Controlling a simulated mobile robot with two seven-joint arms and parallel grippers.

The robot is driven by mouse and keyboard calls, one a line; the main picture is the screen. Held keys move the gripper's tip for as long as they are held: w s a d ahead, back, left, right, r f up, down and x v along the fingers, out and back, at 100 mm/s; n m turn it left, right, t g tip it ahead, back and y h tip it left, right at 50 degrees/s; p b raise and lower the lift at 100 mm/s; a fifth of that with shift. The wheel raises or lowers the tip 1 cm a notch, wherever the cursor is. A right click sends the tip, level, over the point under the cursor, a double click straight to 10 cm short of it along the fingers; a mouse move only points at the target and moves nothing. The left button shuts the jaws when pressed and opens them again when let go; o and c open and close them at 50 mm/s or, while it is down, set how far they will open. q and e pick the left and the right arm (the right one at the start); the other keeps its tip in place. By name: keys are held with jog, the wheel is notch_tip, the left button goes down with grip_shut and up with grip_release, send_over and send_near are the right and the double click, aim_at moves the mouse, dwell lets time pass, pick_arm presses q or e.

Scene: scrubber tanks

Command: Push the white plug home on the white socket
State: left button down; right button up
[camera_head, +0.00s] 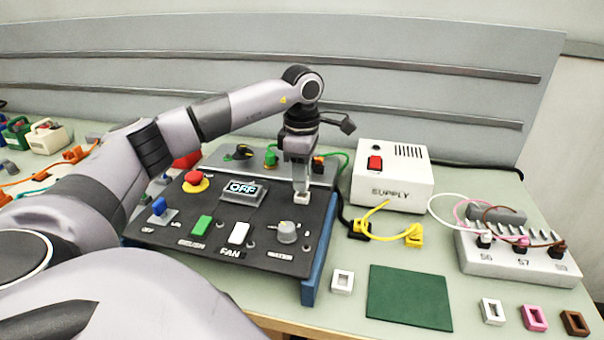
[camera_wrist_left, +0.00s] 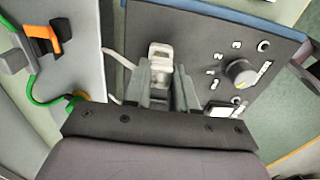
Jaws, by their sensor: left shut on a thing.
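My left gripper (camera_head: 301,186) points down over the far right part of the dark control panel (camera_head: 262,226). It is shut on a small white plug (camera_head: 302,198). In the left wrist view the plug (camera_wrist_left: 160,52) shows at the fingertips, with a pale cable beside it. Whether it touches the panel I cannot tell. A white hollow block (camera_head: 342,281) lies on the table right of the panel, and another white one (camera_head: 491,312) lies farther right. Which one is the white socket, or whether it is hidden under the plug, I cannot tell. My right gripper is not in view.
The white supply box (camera_head: 392,177) stands behind right. Yellow connectors (camera_head: 385,230), a green mat (camera_head: 409,297) and a grey terminal block (camera_head: 516,256) lie to the right. The panel carries a red button (camera_head: 196,178) and a grey knob (camera_head: 287,232).

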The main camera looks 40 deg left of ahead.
pick_arm(q)
jog(key=shift+f, duration=0.1)
jog(key=shift+f+b, duration=0.6)
jog(key=shift+f, duration=0.3)
jog(key=shift+c, duration=1.8)
grip_release()
notch_tip(320, 180, up, 6)
jog(key=p, duration=0.5)
jog(key=shift+r+p, duration=0.2)
jog(key=shift+p, duration=0.15)
jog(key=shift+r, duration=1.1)
